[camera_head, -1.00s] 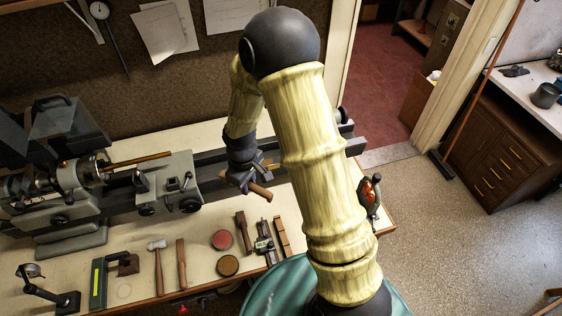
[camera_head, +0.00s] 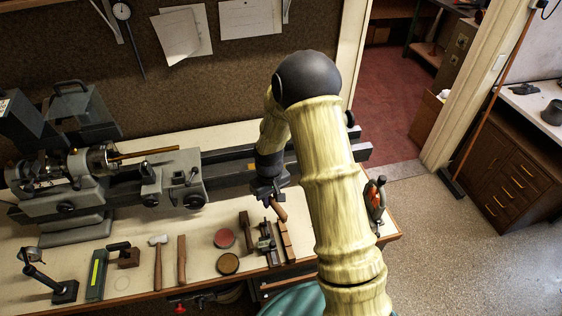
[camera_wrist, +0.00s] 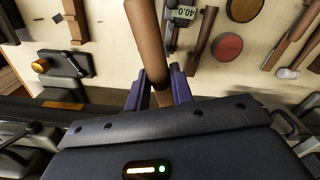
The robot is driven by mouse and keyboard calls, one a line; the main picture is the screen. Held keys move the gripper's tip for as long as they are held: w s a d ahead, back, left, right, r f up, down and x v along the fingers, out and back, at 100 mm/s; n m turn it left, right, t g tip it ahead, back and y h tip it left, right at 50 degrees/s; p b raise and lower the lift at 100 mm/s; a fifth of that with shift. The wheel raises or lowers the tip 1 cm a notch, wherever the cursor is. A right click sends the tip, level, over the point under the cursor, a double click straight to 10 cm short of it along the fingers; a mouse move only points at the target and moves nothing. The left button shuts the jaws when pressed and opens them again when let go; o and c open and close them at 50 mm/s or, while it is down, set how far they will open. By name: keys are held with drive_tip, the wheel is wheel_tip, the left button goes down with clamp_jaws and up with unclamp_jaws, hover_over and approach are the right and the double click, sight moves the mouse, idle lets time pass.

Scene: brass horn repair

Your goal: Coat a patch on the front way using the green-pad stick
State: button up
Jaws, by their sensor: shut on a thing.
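My gripper (camera_head: 270,194) is shut on a brown wooden stick (camera_head: 279,211), near the front side of the lathe bed. In the wrist view my gripper (camera_wrist: 160,90) holds the stick (camera_wrist: 148,40) between its purple fingers, with the stick's round shaft running up the picture. I see no green pad on it; its working end cannot be made out. The lathe bed's front way (camera_head: 228,180) is a long dark grey rail behind the bench tools, partly hidden by my arm. A small orange-brown patch (camera_wrist: 62,105) shows on the dark bed in the wrist view.
A red round tin (camera_head: 225,238) and a brown one (camera_head: 228,263) lie on the bench. The lathe carriage (camera_head: 180,182) stands left of my gripper.

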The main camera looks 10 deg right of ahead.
drive_tip(key=w+d+f+m+b, duration=0.3)
drive_tip(key=d+f+m, duration=0.1)
drive_tip(key=f, duration=0.3)
drive_tip(key=shift+d+f+b, duration=0.35)
drive_tip(key=shift+d+b, duration=0.05)
drive_tip(key=shift+d, duration=0.1)
